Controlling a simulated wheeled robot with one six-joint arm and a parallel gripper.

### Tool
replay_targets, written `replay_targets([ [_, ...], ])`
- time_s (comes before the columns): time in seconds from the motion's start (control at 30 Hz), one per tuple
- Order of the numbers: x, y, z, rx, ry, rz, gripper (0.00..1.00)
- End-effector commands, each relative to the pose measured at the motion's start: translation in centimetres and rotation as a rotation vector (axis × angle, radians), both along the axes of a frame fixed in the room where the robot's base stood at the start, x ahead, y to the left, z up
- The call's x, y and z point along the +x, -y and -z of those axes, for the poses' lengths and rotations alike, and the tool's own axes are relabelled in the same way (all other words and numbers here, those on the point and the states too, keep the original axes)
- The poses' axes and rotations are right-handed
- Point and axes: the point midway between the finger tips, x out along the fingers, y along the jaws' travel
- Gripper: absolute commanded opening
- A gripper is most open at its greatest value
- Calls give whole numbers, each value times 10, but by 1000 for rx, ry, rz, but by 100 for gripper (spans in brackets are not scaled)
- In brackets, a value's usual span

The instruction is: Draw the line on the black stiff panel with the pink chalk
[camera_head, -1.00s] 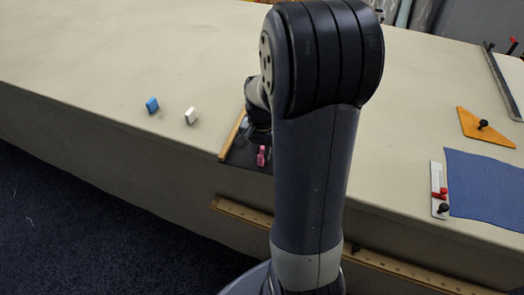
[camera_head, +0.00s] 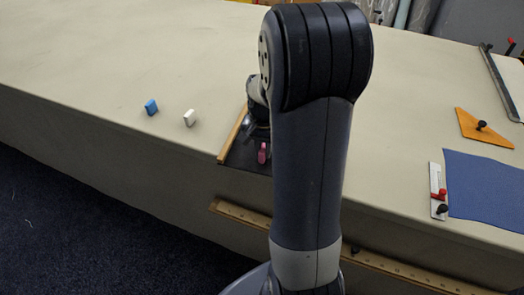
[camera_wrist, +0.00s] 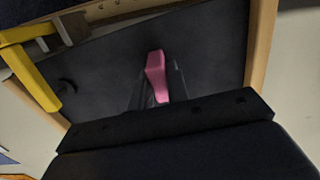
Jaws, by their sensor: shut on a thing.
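The pink chalk (camera_wrist: 157,75) is held between the fingers of my gripper (camera_wrist: 158,90) in the wrist view. It also shows in the head view (camera_head: 262,153) as a small pink piece below my wrist. My gripper is shut on the chalk. The black stiff panel (camera_wrist: 205,50) lies beneath it, with wooden strips along its edges; in the head view only its near left part (camera_head: 240,158) shows, the rest hidden by my arm. The chalk tip is over the panel; I cannot tell whether it touches. A short dark curved mark (camera_wrist: 68,86) shows on the panel's left.
A yellow clamp-like piece (camera_wrist: 30,65) grips the panel's edge at the left of the wrist view. A blue sheet (camera_head: 482,184) and an orange triangle (camera_head: 482,127) lie at right.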

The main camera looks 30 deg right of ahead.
Motion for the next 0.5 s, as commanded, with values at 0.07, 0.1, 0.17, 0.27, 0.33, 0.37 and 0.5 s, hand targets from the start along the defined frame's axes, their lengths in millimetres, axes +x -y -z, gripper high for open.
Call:
replay_targets([
  [0.07, 1, 1, 0, 0, 0, 0, 0],
  [0.1, 1, 1, 0, 0, 0, 0, 0],
  [0.17, 3, 2, 0, -1, 1, 0, 0],
  [0.27, 6, 5, 0, 0, 0, 1, 0],
  [0.33, 8, 8, 1, 0, 0, 0, 0],
  [0.37, 9, 9, 1, 0, 0, 0, 0],
  [0.5, 14, 13, 1, -1, 1, -1, 0],
])
